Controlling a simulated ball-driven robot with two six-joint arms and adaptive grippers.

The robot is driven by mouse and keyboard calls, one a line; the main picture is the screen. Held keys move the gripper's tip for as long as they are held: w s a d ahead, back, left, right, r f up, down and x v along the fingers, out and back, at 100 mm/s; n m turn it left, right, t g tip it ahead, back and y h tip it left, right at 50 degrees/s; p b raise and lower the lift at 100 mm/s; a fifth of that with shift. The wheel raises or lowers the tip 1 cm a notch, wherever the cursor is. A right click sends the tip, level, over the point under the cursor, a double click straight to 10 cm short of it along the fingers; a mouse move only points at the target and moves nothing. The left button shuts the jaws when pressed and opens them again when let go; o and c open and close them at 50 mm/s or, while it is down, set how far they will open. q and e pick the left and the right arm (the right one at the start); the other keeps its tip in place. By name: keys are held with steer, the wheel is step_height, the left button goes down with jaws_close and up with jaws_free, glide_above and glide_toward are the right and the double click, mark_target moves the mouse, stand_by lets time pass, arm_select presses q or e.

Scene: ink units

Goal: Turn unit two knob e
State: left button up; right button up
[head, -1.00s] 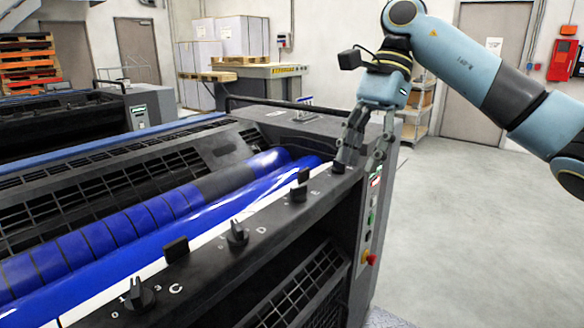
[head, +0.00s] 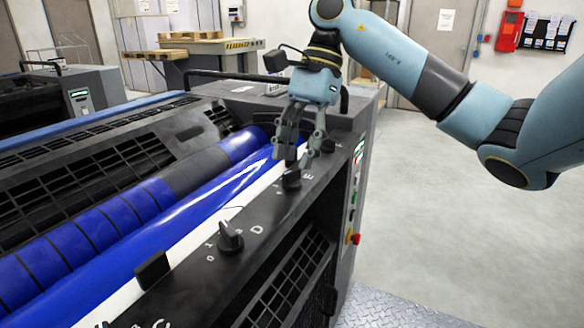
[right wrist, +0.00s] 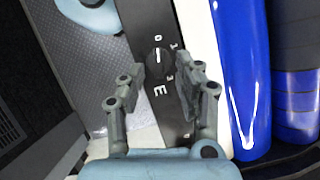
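Knob E (head: 291,182) is a black rotary knob on the dark top of the printing unit, beside a white letter E. It also shows in the right wrist view (right wrist: 157,61), with its pale mark apparently toward the 0. My right gripper (head: 292,162) is directly over knob E, fingers pointing down. In the right wrist view its fingers (right wrist: 158,73) are spread, with the knob seen between the tips. Whether they touch it, I cannot tell. My left gripper is not in view.
Knob D (head: 230,238) stands nearer along the same strip, with a black tab (head: 152,269) before it. Blue rollers (head: 215,190) run alongside on the left. A button panel (head: 354,190) with a red knob is on the unit's end. The floor at right is clear.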

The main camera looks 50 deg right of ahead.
mark_target(292, 178)
steer(key=shift+x, duration=1.3)
steer(key=shift+s, duration=0.1)
steer(key=shift+c, duration=0.9)
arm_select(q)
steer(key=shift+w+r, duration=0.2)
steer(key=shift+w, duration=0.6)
arm_select(e)
jaws_close()
